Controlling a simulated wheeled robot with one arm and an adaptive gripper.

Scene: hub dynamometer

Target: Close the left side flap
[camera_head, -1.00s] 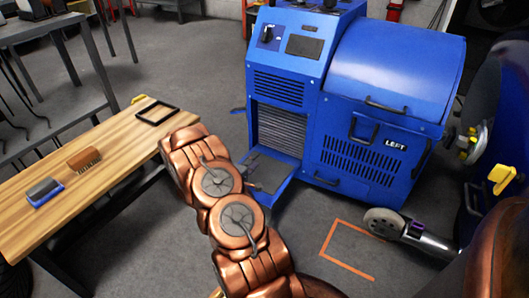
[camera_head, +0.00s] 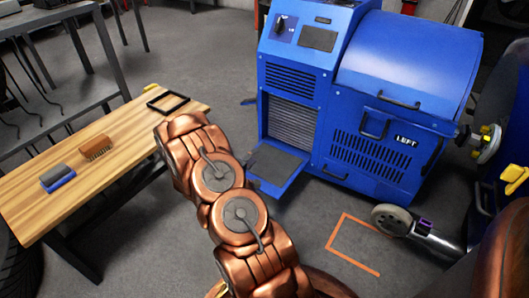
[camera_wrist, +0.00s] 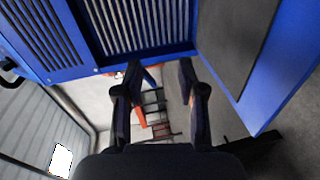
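The blue dynamometer (camera_head: 400,60) stands on the floor right of centre in the head view, with a "LEFT" label (camera_head: 406,140) on its right-hand face. A flap (camera_head: 275,168) with a dark inner panel hangs open below the finned opening (camera_head: 291,122). In the wrist view a blue-edged flap with a dark panel (camera_wrist: 235,40) stands open at the right, next to the grille (camera_wrist: 145,25). My gripper (camera_wrist: 160,85) is open and empty, its two dark fingers apart, left of that flap with no contact seen. My arm hides the gripper in the head view.
A wooden table (camera_head: 100,165) stands at the left with a brown brush (camera_head: 96,147), a blue-and-grey block (camera_head: 57,177) and a black frame (camera_head: 167,101). Grey floor between table and machine is clear.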

